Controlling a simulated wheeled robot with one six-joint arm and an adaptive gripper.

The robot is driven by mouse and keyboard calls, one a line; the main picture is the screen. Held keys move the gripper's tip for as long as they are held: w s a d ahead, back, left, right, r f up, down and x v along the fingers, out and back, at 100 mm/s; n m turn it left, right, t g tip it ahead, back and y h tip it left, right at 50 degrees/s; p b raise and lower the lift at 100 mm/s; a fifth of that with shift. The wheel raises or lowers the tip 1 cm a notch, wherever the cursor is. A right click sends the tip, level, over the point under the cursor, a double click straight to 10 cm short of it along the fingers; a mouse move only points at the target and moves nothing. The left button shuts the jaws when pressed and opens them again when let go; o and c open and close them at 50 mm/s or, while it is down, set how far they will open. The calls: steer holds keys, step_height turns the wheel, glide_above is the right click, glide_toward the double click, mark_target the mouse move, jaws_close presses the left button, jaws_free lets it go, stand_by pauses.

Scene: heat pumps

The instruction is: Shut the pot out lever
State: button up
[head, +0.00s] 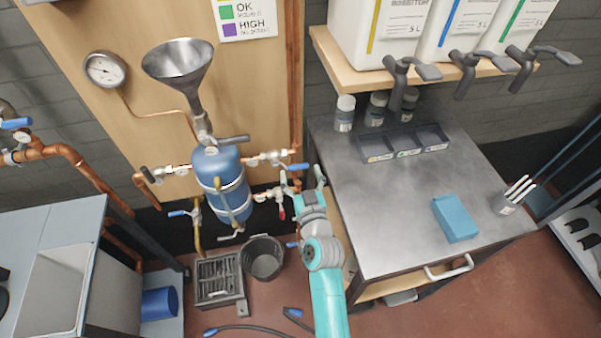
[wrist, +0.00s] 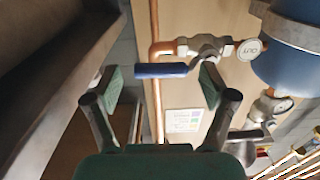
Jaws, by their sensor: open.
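The pot is a blue tank (head: 222,172) with a metal funnel above it; its blue side also shows at the upper right of the wrist view (wrist: 285,62). The out lever has a blue handle (wrist: 160,70), on a valve beside a round tag (wrist: 249,49) that seems to read OUT. In the head view a blue handle (head: 299,167) shows on the pot's right-hand pipe. My gripper (wrist: 162,85) is open, with one green-padded finger on each side of the blue handle. I see no clear contact. In the head view my gripper (head: 307,184) is just right of the pot, partly hidden by my arm.
A steel-topped bench (head: 390,215) stands close on the right of my arm. More valves and copper pipes surround the pot, including a red-handled one (head: 282,212) below. A black bucket (head: 263,257) and a grated box (head: 219,279) stand on the floor.

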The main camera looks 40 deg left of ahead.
steer(key=shift+w+a, duration=0.1)
steer(key=shift+a, duration=0.1)
steer(key=shift+d+r, duration=0.1)
steer(key=c, duration=1.5)
